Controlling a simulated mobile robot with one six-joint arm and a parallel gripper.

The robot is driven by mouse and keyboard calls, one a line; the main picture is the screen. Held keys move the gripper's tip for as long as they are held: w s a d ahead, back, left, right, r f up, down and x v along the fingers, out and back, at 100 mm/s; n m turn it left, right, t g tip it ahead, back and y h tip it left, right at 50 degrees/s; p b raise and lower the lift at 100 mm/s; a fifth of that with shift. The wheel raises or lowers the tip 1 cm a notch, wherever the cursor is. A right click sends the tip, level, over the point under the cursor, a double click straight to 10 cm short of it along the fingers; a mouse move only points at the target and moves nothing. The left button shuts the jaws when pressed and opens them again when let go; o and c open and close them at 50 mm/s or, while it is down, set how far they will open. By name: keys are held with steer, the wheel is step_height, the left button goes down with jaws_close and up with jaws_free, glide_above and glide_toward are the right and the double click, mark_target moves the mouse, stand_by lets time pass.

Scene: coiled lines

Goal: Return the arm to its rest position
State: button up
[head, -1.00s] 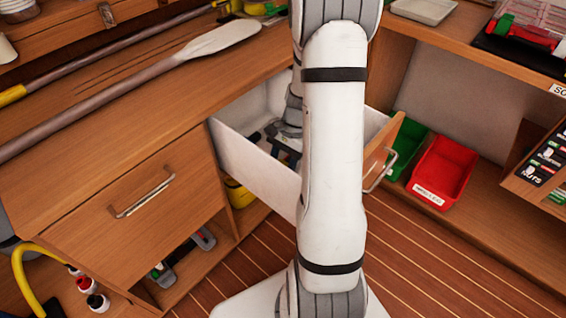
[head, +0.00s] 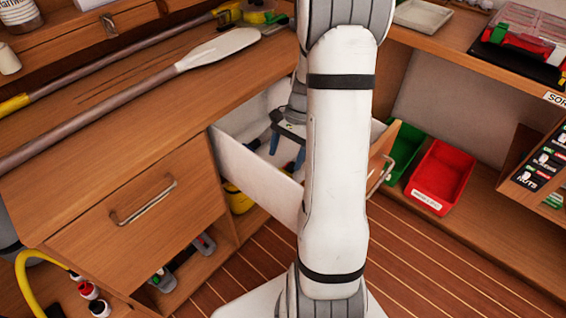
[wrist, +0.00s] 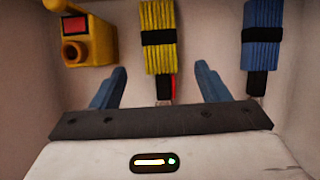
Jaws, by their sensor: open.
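My gripper (head: 286,158) is over the open white-walled drawer (head: 255,170), partly hidden behind my own arm. In the wrist view my gripper (wrist: 161,72) has its two blue fingers spread wide, with nothing held between them. A yellow coiled line (wrist: 158,38) with a black band lies in the drawer, ahead of the gap between the fingers. A blue coiled line (wrist: 262,40) with a black band lies to its right. A yellow object with a red patch (wrist: 88,40) lies at the left. The drawer's contents are mostly hidden in the head view.
The drawer's side walls and wooden front (head: 384,150) stand close around my gripper. A counter with a paddle (head: 215,48) is at the left. Green (head: 405,150) and red (head: 440,175) bins sit at the right.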

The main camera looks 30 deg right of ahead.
steer(key=shift+v, duration=0.85)
steer(key=shift+r, duration=0.1)
steer(key=s+a+r+n+t+h+p, duration=0.1)
steer(key=s+a+r+n+p, duration=0.3)
steer(key=r, duration=0.6)
steer(key=s+a+r+n+t+h+p, duration=0.1)
steer(key=s+a+r+n+p, duration=0.3)
steer(key=r, duration=0.5)
steer(key=s+a+r+n+t+h+p, duration=0.2)
steer(key=s+a+r+n+p, duration=0.2)
steer(key=a+r+p, duration=0.2)
step_height(320, 180, up, 5)
steer(key=shift+f+n+p, duration=0.15)
steer(key=shift+n+p, duration=0.25)
steer(key=shift+p, duration=0.7)
steer(key=shift+s+a+r+n, duration=0.3)
steer(key=shift+s, duration=0.2)
steer(key=shift+c, duration=0.2)
